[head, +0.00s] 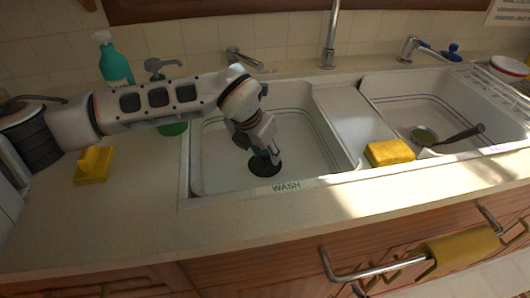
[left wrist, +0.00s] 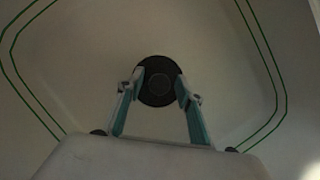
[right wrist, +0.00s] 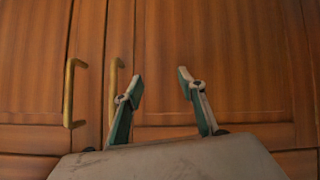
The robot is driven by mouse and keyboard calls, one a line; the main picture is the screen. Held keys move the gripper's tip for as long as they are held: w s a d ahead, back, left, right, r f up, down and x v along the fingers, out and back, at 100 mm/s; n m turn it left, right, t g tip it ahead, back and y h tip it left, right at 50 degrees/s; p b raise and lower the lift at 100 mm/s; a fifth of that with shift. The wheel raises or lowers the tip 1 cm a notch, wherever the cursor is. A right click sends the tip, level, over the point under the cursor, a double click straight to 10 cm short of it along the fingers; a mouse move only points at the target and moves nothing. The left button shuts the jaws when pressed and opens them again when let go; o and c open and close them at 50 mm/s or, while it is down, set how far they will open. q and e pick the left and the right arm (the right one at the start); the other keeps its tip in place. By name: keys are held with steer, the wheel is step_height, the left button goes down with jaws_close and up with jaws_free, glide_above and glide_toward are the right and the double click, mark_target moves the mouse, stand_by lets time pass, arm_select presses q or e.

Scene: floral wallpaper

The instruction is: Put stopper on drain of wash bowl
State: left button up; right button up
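The wash bowl (head: 215,150) is the left white basin, marked "WASH" on its front rim, with green lines around its inside. A round black disc (head: 262,168) with a smaller circle at its middle lies at the bowl's floor; I cannot tell whether it is the stopper, the drain, or both together. My left gripper (head: 274,158) points down into the bowl above the disc. In the left wrist view the disc (left wrist: 160,84) shows between and beyond the open fingertips. I see no grip on it. My right gripper (right wrist: 161,82) is open and empty, facing wooden cabinet doors.
A faucet (head: 330,55) stands behind the basins. A yellow sponge (head: 390,152) lies on the divider's front. The right basin (head: 410,110) holds a dark-handled utensil (head: 460,134). A yellow object (head: 93,168) and a teal bottle (head: 115,68) stand on the left counter.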

arm_select(q)
step_height(320, 180, up, 2)
steer(key=shift+s+a+r+p, duration=0.1)
steer(key=shift+a+r+p, duration=0.1)
steer(key=shift+p, duration=0.2)
steer(key=p+v, duration=0.2)
steer(key=v, duration=0.1)
steer(key=shift+r, duration=0.15)
step_height(320, 180, up, 5)
steer(key=p, duration=0.4)
glide_above(261, 166)
steer(key=s+a, duration=0.1)
steer(key=s, duration=0.1)
steer(key=shift+s+a+r+p, duration=0.25)
steer(key=shift+s+r+p, duration=0.05)
steer(key=shift+p, duration=0.2)
arm_select(e)
steer(key=shift+m, duration=0.3)
steer(key=r, duration=0.2)
steer(key=s+r, duration=0.1)
steer(key=r, duration=0.1)
steer(key=shift+a, duration=0.25)
